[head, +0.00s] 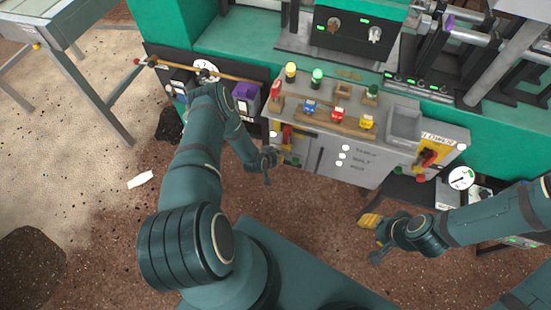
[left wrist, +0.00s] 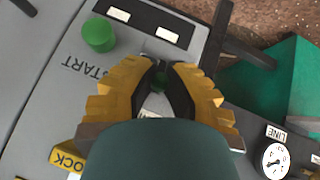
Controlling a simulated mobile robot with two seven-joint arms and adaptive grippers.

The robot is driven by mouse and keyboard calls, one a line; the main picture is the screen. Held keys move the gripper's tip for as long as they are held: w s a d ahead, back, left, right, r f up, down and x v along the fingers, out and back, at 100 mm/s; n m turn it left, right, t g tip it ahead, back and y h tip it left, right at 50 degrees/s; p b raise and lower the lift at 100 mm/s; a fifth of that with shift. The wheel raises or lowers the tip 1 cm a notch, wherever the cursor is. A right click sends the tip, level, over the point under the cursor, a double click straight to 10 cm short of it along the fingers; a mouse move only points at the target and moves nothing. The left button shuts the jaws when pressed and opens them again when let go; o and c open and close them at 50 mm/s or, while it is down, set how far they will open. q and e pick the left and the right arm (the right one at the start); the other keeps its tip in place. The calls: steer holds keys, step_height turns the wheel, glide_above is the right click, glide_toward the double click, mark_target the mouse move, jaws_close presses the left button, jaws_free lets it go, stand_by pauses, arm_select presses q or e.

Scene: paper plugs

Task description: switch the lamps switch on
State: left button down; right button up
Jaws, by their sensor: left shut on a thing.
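My left gripper (left wrist: 162,82) has yellow fingers with black tips, over the grey panel (left wrist: 45,100) in the left wrist view. Its tips are shut on a small dark thing between them, mostly hidden; I cannot tell if it is the lamps switch. In the head view the left arm reaches the left part of the grey console (head: 325,160), beside a red handle (head: 286,134). My right gripper (head: 369,221) hangs in front of the console, apart from it, and its opening is unclear. No lamps label can be read.
A green button (left wrist: 99,35) marked START and a gauge (left wrist: 274,160) near a LINE label flank the left gripper. The console carries a yellow lamp (head: 291,70), a green lamp (head: 317,75), coloured plugs and a red-and-yellow switch (head: 427,157). Brown floor lies in front.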

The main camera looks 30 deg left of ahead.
stand_by(0.3)
arm_select(q)
steer(key=c, duration=0.9)
jaws_free()
steer(key=shift+r, duration=0.1)
steer(key=v, duration=1.2)
steer(key=d+r+m+g+h, duration=0.1)
steer(key=d+r+g+h, duration=0.15)
steer(key=d+r, duration=0.7)
steer(key=s+d+r+g, duration=0.1)
steer(key=s+d+r, duration=0.1)
steer(key=s+d, duration=0.1)
steer(key=s+d+r+m+g, duration=0.1)
steer(key=s+d+r, duration=0.2)
steer(key=d, duration=0.2)
steer(key=s+d+r+g, duration=0.2)
steer(key=s+d+r, duration=0.1)
steer(key=d, duration=0.2)
steer(key=shift+s+d+r+m+h, duration=0.1)
steer(key=shift+s+m+h, duration=0.2)
steer(key=shift+s+h, duration=0.05)
